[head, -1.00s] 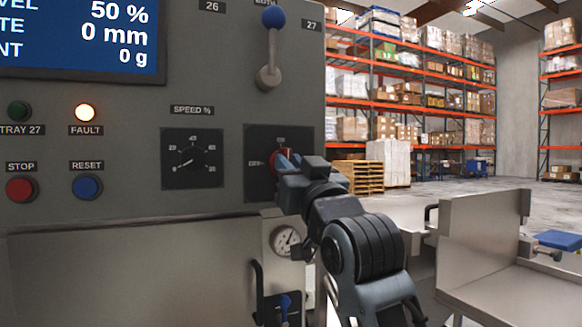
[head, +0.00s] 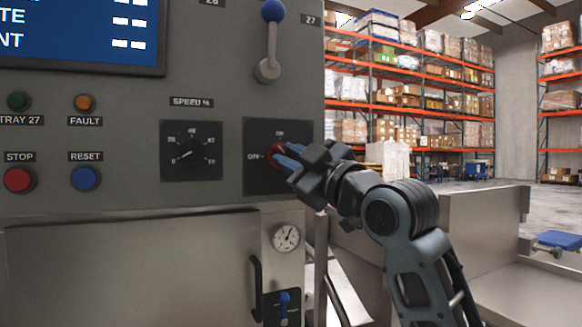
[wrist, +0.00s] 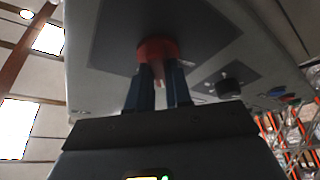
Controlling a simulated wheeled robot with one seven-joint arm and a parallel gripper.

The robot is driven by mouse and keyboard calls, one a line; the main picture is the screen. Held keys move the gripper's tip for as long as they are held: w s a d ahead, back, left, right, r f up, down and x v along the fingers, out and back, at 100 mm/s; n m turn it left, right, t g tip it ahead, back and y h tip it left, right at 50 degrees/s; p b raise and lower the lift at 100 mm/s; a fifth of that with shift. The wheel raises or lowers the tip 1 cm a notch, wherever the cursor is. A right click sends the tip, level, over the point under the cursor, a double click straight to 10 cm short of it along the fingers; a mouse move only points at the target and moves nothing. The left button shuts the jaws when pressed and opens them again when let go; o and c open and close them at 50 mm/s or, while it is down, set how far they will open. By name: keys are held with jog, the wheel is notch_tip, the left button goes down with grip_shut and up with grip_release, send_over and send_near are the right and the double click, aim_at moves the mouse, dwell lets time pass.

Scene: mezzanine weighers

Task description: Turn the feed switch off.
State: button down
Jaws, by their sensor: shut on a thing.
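The feed switch is a red rotary knob (head: 276,154) on a dark square plate (head: 255,183) at the right of the grey panel. The plate carries an OFF mark on the left and an ON mark at the top. My gripper (head: 282,158) is shut on the knob in the head view and hides part of it. In the wrist view the red knob (wrist: 158,52) sits against the panel with both blue fingers (wrist: 160,90) on its handle. Which mark the handle points to is hard to tell.
A blue-topped lever (head: 271,45) stands above the switch. The speed dial (head: 191,151), red stop button (head: 19,180) and blue reset button (head: 86,179) are to the left. A gauge (head: 286,237) and door handle (head: 257,287) are below.

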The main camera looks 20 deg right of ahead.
jog(key=n+g+b, duration=0.1)
jog(key=n+g, duration=0.1)
jog(key=n, duration=0.3)
jog(key=n+g+y+b, duration=0.1)
jog(key=n+g, duration=0.1)
jog(key=n, duration=0.3)
jog(key=shift+n, duration=0.3)
dwell(0.4)
jog(key=c, duration=1)
grip_release()
jog(key=shift+r, duration=0.1)
jog(key=shift+c, duration=0.2)
jog(key=v, duration=0.7)
jog(key=shift+s+d+b, duration=0.25)
jog(key=shift+s+b, duration=0.1)
jog(key=shift+b, duration=0.1)
